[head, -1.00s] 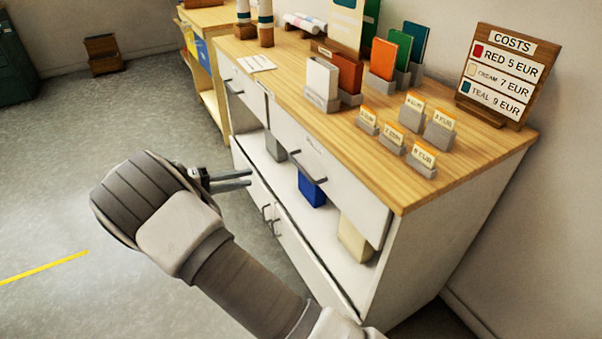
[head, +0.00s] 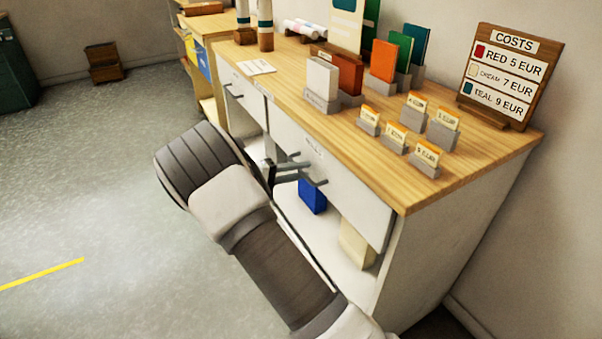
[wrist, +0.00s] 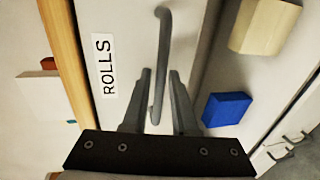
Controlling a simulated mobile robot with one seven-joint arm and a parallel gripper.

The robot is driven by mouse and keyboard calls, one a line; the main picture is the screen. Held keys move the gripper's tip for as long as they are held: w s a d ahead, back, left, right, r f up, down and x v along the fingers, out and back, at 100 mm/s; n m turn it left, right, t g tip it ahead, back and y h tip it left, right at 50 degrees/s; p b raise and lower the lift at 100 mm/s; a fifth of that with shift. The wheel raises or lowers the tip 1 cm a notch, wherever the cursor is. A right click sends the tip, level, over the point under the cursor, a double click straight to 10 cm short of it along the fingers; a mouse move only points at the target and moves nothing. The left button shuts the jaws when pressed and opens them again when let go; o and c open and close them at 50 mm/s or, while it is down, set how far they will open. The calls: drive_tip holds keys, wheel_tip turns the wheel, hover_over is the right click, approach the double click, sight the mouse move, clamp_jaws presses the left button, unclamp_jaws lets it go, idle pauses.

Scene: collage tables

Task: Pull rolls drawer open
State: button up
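The rolls drawer (head: 345,195) is the white right-hand drawer front under the wooden top; it looks closed. Its label (wrist: 104,78) reads ROLLS in the wrist view. Its grey bar handle (wrist: 163,30) shows in the wrist view and, partly behind my fingers, in the head view (head: 318,183). My gripper (wrist: 160,75) is open, with one finger on each side of the handle and small gaps visible. In the head view my gripper (head: 298,162) is at the drawer front, partly hidden by my wrist.
A second drawer (head: 240,92) is to the left. The open shelf below holds a blue block (head: 312,196) and a cream block (head: 357,243). Card holders and a COSTS sign (head: 510,75) stand on the top (head: 460,170). The floor (head: 90,190) at left is clear.

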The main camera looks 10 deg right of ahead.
drive_tip(key=shift+w+d, duration=0.1)
drive_tip(key=shift+d, duration=0.15)
clamp_jaws()
idle(1.4)
